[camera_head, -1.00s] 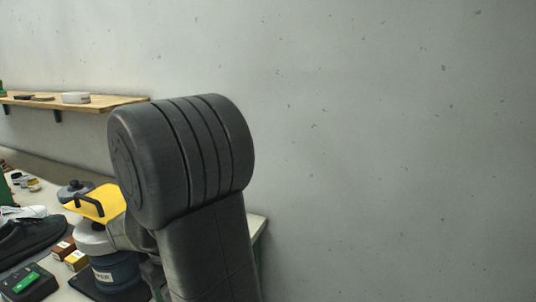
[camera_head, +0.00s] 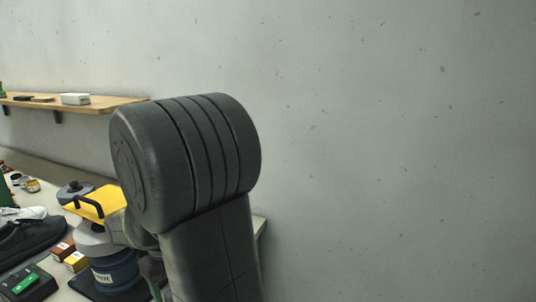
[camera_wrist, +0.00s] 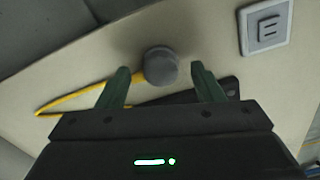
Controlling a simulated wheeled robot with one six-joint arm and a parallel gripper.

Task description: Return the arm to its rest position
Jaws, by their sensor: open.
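My arm's dark, ribbed joint and link fill the middle of the head view, and they hide part of the bench behind. My gripper (camera_wrist: 160,84) shows in the wrist view with its two green fingers apart. A round grey knob (camera_wrist: 161,66) appears between and beyond the fingertips; I cannot tell how far away it is. Nothing is held between the fingers. The gripper's fingers are not visible in the head view.
The bench (camera_head: 52,177) at left carries a dark shoe (camera_head: 30,240), a yellow-topped device (camera_head: 97,203), small boxes (camera_head: 76,261) and a black box with a green display (camera_head: 26,283). A wooden shelf (camera_head: 115,102) is on the wall. The right side shows bare wall.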

